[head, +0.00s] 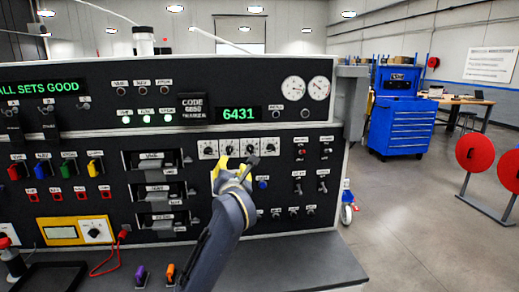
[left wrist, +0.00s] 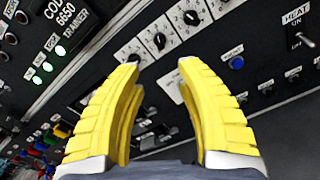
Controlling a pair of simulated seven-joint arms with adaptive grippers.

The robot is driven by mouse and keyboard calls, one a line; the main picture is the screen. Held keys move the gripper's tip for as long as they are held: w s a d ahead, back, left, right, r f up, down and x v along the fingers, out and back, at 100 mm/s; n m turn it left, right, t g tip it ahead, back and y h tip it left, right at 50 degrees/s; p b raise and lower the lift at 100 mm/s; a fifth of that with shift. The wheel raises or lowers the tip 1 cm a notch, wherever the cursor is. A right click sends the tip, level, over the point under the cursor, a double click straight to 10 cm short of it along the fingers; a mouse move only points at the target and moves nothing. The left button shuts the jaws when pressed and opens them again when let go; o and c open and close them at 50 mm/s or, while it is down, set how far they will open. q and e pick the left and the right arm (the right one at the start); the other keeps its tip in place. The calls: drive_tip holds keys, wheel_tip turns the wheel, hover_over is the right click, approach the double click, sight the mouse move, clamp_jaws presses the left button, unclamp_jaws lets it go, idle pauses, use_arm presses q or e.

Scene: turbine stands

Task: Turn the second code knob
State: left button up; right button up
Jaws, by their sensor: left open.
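The code knobs are a row of black knobs on white dial plates in the panel's middle. The second code knob (head: 228,147) is second from the left, and it shows in the left wrist view (left wrist: 160,40) just beyond the fingertips. The first code knob (left wrist: 134,58) is beside the left fingertip in that view. A green display (head: 238,114) above the row reads 6431. A label (head: 193,107) left of it reads CODE 6650 TRAINER. My left gripper (head: 238,164), with yellow fingers, is open and empty just below the row; it also shows in the left wrist view (left wrist: 159,67).
A blue button (head: 262,184) and toggle switches (head: 298,187) lie right of my left gripper. Labelled slots with handles (head: 155,191) lie left of it. The bench ledge (head: 305,262) runs below the panel. A blue tool cabinet (head: 403,125) stands behind at right.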

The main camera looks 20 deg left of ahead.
use_arm(q)
drive_tip(key=n, duration=0.2)
approach(230, 150)
drive_tip(key=x, duration=0.9)
drive_tip(key=shift+w+r, duration=0.1)
drive_tip(key=shift+w, duration=0.1)
drive_tip(key=shift+x, duration=1.1)
use_arm(e)
drive_tip(key=shift+w, duration=0.75)
use_arm(q)
drive_tip(key=shift+c, duration=0.5)
clamp_jaws()
use_arm(e)
drive_tip(key=shift+a, duration=0.1)
